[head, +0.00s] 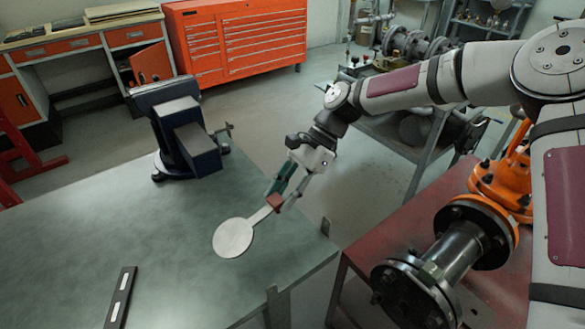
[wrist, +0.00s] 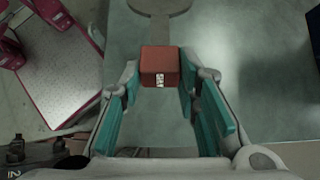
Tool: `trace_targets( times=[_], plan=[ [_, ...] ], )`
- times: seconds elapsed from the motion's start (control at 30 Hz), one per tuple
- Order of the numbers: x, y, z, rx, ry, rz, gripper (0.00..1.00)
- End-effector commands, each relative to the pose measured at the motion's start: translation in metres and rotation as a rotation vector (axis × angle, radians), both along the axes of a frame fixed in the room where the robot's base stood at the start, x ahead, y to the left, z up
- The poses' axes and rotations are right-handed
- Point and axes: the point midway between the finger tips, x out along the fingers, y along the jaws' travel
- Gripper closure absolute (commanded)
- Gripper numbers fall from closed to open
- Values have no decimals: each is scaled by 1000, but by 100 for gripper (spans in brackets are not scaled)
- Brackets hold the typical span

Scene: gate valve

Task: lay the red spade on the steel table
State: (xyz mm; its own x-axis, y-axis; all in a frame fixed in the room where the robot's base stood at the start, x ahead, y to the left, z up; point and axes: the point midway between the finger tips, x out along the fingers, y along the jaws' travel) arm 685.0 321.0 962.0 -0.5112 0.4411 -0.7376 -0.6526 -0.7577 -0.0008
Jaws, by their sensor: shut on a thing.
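The spade is a pale round disc (head: 233,237) on a narrow flat handle, with a red block at the handle's end (head: 275,201). My gripper (head: 277,196) is shut on the red block. In the wrist view the red block (wrist: 160,66) sits between the teal finger pads, and the disc shows at the top edge, partly cut off. The disc points away from my gripper, over the steel table (head: 185,270), near its right edge. I cannot tell whether the disc touches the tabletop or is just above it.
A dark vise (head: 187,135) stands at the table's back. A black level-like bar (head: 120,297) lies at the front left. The middle of the tabletop is bare. Right of the table is a red stand (head: 352,268) with a flanged pipe (head: 455,250) and orange valve (head: 503,180).

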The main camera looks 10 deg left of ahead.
Motion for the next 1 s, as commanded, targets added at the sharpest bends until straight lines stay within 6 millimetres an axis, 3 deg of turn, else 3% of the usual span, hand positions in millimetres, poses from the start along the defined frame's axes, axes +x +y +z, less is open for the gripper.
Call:
trace_targets(
  times=[0.57, 1.0],
  plan=[
    [1, -1, 2, 0, 4, 3, 100],
    [1, -1, -37, 1, 7, 3, 100]
  ],
)
